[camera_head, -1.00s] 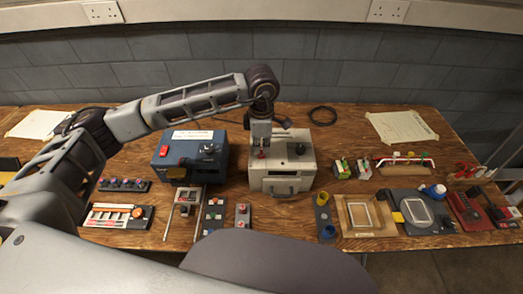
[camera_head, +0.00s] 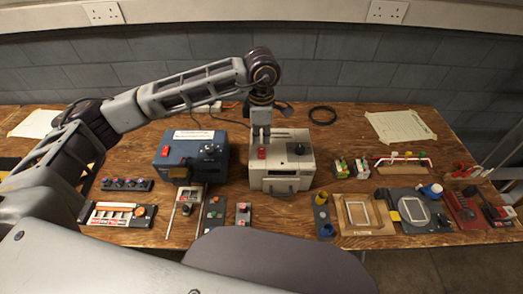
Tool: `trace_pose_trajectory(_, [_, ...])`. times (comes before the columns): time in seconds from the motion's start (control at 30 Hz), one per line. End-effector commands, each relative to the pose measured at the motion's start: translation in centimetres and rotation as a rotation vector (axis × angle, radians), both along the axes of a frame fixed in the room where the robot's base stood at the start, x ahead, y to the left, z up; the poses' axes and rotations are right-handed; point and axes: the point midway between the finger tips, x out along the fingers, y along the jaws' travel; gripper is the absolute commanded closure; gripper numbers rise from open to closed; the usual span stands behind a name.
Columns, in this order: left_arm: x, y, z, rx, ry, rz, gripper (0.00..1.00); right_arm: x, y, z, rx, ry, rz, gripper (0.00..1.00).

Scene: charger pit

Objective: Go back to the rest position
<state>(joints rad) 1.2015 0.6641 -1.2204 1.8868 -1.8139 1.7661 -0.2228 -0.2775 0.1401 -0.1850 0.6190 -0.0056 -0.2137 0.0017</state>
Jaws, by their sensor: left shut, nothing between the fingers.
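My left gripper (camera_head: 261,133) points down over the left part of the top of a light grey box (camera_head: 290,166). It is shut and holds nothing. The box has a red switch, a black knob and a front handle. I cannot tell whether the fingertips touch the box top. My left arm (camera_head: 190,92) reaches in from the left, above the bench. My right gripper is not in view.
A blue box (camera_head: 187,153) with a dial stands left of the grey box. Small switch panels and fixtures line the front of the wooden bench (camera_head: 345,118). A black cable ring (camera_head: 322,115) lies behind. Several fixtures crowd the right side.

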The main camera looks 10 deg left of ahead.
Motion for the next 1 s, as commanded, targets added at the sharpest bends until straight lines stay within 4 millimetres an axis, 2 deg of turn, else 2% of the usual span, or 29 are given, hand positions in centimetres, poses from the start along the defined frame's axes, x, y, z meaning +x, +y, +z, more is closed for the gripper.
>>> trace_pose_trajectory(0.73, [0.0, 0.0, 0.6, 0.000, 0.001, 0.000, 1.00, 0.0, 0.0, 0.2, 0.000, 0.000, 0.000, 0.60])
trace_pose_trajectory(1.0, [0.0, 0.0, 2.0, 0.000, 0.000, 0.000, 1.00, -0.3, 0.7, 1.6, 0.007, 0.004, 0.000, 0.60])
